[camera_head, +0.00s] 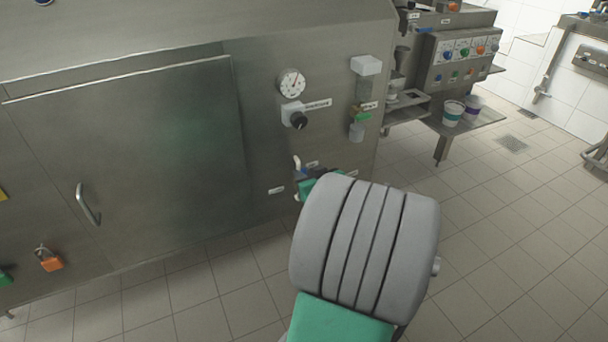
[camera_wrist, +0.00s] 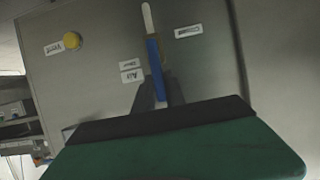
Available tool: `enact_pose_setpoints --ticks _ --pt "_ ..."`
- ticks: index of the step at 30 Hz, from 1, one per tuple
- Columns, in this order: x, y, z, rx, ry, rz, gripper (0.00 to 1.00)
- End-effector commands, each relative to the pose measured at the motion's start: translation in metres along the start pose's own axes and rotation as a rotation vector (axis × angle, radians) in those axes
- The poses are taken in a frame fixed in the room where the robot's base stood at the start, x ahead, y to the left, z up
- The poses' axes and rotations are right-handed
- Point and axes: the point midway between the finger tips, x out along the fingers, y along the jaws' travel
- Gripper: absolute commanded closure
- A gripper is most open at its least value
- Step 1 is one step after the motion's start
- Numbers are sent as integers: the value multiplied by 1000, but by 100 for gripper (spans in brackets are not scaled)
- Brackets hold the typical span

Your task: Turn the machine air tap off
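The air tap's lever, blue with a pale tip, shows on the machine's steel front (camera_head: 335,45) in the head view (camera_head: 298,162), just above my gripper's green part. In the wrist view the lever (camera_wrist: 153,55) runs nearly upright, pale end at the top. An upside-down "Air" label (camera_wrist: 132,76) and an "Open" label (camera_wrist: 131,64) are left of it; a "Closed" label (camera_wrist: 188,31) is right of its upper end. My gripper's dark fingers (camera_wrist: 160,92) flank the lever's lower part; whether they press on it is unclear. My arm hides most of the gripper in the head view.
A dial gauge (camera_head: 291,82) and a black knob (camera_head: 298,120) are above the tap. A yellow round button (camera_wrist: 71,41) is left in the wrist view. A cabinet door with a handle (camera_head: 88,204) is at left. Tiled floor (camera_head: 510,240) at right is clear.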

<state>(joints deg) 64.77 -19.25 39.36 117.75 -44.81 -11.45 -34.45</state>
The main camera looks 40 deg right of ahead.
Motion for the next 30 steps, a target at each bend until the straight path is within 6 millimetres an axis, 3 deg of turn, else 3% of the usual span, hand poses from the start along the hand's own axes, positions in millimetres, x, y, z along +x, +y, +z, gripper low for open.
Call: enact_pose_setpoints --ticks 5,30 --pt "0 0 0 0 0 0 100" --pt "0 0 0 0 -1 1 100"
